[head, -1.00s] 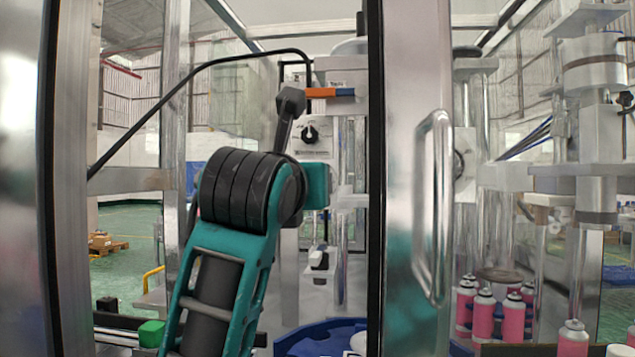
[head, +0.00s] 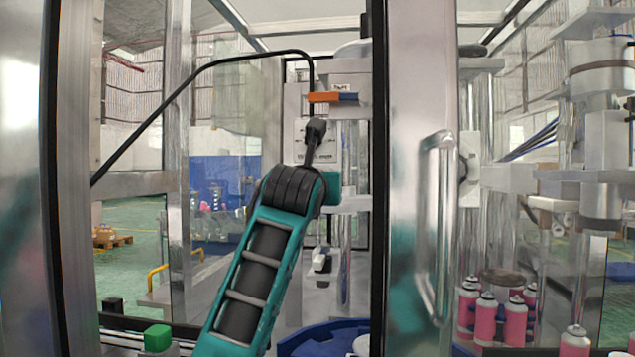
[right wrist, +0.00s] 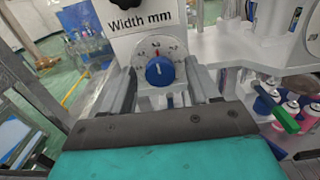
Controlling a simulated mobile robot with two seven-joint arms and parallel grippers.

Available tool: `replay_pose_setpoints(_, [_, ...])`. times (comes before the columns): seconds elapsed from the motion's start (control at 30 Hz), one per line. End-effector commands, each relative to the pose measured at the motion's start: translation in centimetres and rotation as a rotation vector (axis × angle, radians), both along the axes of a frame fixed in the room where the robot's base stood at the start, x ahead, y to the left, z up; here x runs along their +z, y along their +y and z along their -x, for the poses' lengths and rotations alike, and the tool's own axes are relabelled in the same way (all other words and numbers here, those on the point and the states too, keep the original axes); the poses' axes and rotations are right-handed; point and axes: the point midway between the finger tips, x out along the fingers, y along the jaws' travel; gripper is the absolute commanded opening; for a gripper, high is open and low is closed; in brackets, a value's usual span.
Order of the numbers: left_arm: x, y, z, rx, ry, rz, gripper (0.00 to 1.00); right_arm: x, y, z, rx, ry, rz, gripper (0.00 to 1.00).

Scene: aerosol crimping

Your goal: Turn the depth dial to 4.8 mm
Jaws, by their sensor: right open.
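The blue dial (right wrist: 159,70) sits on a pale round scale plate in the right wrist view. A red mark shows at its top edge; the scale figures are too small to read surely. My right gripper (right wrist: 161,80) is open, with one grey finger on each side of the dial. I cannot tell whether either finger touches it. In the head view my right arm (head: 262,265) reaches up to the machine and hides the dial and the fingertips. My left gripper is in neither view.
A "Width mm" panel (right wrist: 142,25) with a black knob (right wrist: 124,5) is above the dial. A door frame with a metal handle (head: 436,215) stands right of my arm. Pink cans (head: 487,316) stand at the right. An orange and blue block (head: 333,97) is above my arm.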

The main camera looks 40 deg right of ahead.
Motion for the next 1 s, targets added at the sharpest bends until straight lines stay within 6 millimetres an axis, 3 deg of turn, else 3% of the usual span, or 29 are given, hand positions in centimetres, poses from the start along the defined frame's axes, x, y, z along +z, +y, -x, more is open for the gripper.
replay_pose_setpoints(0.3, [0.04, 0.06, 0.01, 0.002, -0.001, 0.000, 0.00, 0.00, -0.17, -0.15, 0.000, -0.001, 0.001, 0.60])
replay_pose_setpoints(0.87, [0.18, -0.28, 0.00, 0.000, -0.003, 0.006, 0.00, -0.02, -0.15, -0.13, 0.000, 0.001, 0.001, 0.06])
replay_pose_setpoints(1.0, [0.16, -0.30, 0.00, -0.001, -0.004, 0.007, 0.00, -0.04, -0.16, -0.12, 0.000, 0.003, 0.002, 0.05])
